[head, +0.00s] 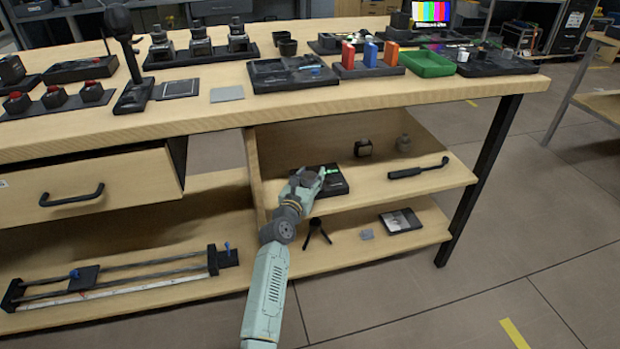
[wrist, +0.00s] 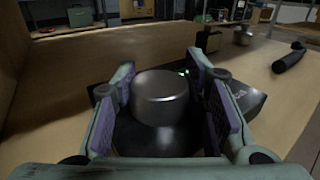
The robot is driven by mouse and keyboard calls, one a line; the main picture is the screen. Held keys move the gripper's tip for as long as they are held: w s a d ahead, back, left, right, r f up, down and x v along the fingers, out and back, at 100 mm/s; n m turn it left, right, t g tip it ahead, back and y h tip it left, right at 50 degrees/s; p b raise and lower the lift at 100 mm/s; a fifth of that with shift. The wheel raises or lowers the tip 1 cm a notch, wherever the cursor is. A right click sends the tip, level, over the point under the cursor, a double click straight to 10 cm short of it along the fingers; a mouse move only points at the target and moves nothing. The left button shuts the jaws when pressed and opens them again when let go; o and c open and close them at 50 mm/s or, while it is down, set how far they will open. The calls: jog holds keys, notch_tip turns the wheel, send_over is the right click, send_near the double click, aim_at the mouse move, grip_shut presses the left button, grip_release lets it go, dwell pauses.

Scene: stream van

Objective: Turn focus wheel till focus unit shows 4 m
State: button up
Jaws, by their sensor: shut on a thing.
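The focus unit (head: 335,185) is a black box on the upper shelf under the bench, with a small green lit patch on top. I cannot read its display. In the wrist view its dark body (wrist: 247,97) shows behind and to the right of the fingers. The focus wheel (wrist: 160,98) is a silver round knob standing upright on the black base. My gripper (head: 312,179) reaches in from the front, with its purple-padded fingers on either side of the wheel, shut on it. In the head view my gripper hides the wheel.
A black handle-like tool (head: 418,168) lies to the right on the same shelf, with a small dark cube-like object (head: 363,148) behind. A wooden side panel (head: 256,175) stands left. A small tripod (head: 316,231) and a tray (head: 400,221) are on the lower shelf.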

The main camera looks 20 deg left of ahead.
aim_at(309, 175)
jog(key=o, duration=1.2)
jog(key=shift+a, duration=0.1)
notch_tip(309, 175, up, 10)
jog(key=shift+r, duration=0.1)
